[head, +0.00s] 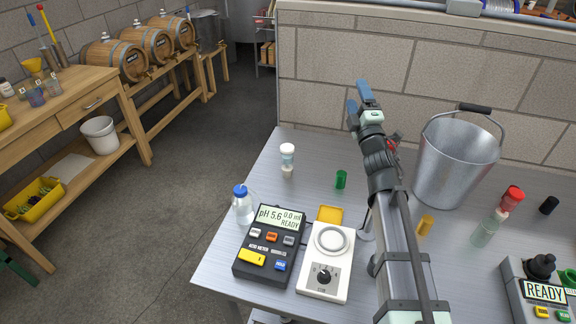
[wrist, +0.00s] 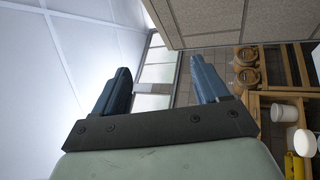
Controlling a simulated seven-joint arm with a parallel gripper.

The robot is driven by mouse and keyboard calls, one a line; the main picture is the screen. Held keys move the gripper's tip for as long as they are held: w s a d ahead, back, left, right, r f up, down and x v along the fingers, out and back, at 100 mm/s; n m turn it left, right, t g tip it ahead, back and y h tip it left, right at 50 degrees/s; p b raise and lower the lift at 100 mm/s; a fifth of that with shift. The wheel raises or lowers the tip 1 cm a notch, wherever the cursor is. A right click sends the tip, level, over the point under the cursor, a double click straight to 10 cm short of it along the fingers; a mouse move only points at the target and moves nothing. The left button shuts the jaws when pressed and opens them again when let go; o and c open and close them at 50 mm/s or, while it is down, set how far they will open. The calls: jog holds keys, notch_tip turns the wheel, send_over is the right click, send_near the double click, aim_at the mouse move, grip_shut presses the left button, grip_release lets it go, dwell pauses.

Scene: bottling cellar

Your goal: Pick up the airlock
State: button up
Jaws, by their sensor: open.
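A small clear piece with a white top and a narrower pale lower end (head: 288,158) stands upright on the steel bench, left of my arm in the head view. It looks like the airlock, though it is too small to be certain. My gripper (head: 358,103) is raised above the bench, right of this piece and apart from it. Its two blue fingers are spread with nothing between them.
The bench (head: 315,205) also holds a green cap (head: 341,180), a water bottle (head: 243,208), a pH meter (head: 268,245), a white stirrer (head: 327,262), a metal bucket (head: 457,165) and a clear bottle (head: 487,233). A block wall (head: 350,60) stands behind.

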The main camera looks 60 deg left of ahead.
jog(key=s+a+f+n+g, duration=0.3)
jog(key=s+f+n, duration=0.5)
jog(key=s, duration=0.4)
jog(key=n+g+h, duration=0.2)
jog(key=n+h, duration=0.1)
jog(key=n, duration=1)
send_near(285, 151)
jog(key=w+f, duration=0.1)
jog(key=f, duration=0.1)
jog(key=shift+w+d+f+n, duration=0.15)
jog(key=shift+d+f+n, duration=0.15)
jog(key=a, duration=0.4)
jog(key=w+a, duration=0.1)
jog(key=a, duration=0.8)
jog(key=shift+w+a, duration=0.3)
jog(key=shift+w, duration=0.1)
jog(key=shift+c, duration=0.2)
jog(key=c, duration=1)
jog(key=shift+c, duration=0.2)
